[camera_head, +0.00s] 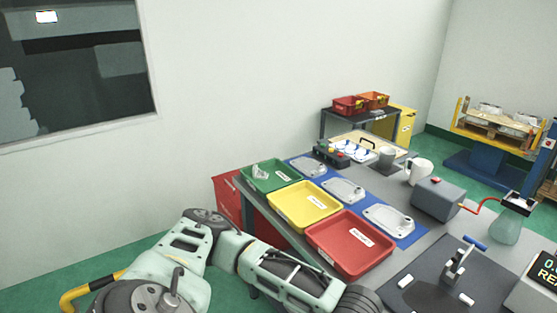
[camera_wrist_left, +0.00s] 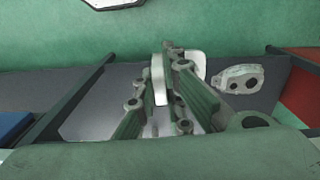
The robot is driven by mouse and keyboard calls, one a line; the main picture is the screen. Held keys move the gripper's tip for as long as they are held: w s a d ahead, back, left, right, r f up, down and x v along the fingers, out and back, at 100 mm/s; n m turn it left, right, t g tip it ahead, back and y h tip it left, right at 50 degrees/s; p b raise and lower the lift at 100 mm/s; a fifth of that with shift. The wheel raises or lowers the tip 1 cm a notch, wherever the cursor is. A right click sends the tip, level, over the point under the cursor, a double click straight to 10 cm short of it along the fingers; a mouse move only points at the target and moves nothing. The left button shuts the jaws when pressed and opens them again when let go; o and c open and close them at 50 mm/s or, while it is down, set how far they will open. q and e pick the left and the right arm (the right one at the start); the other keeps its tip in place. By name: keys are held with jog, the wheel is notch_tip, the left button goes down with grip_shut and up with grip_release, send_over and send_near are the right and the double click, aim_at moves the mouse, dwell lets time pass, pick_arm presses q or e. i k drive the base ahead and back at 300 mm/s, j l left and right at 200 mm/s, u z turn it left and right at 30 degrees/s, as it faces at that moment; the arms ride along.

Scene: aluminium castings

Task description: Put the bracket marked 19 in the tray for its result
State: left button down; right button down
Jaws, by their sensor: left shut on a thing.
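In the left wrist view my left gripper (camera_wrist_left: 165,70) is shut on a pale grey metal piece (camera_wrist_left: 195,64), which shows partly behind and between the fingers. No number can be read on it. Another pale casting with dark round holes (camera_wrist_left: 237,77) lies on a grey surface to the right of the fingers, apart from them. In the head view a green tray (camera_head: 252,184) holds a small pale casting (camera_head: 261,172). A yellow tray (camera_head: 303,221) and a red tray (camera_head: 347,263) look empty. Their labels are too small to read. My right gripper is not in view.
Three pale castings (camera_head: 387,220) lie on a blue mat (camera_head: 405,240) behind the trays. A grey box (camera_head: 437,198), a flask (camera_head: 507,232) and a clamp fixture (camera_head: 458,262) stand to the right. In the wrist view dark bars (camera_wrist_left: 73,97) flank the grey surface.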

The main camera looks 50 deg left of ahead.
aim_at(271, 178)
jog(key=j+z, duration=0.15)
jog(key=j, duration=0.6)
jog(key=j+z, duration=0.1)
jog(key=j, duration=0.6)
jog(key=k+j+z, duration=0.15)
jog(key=j, duration=0.55)
jog(key=k+j+z, duration=0.1)
jog(key=j, duration=0.65)
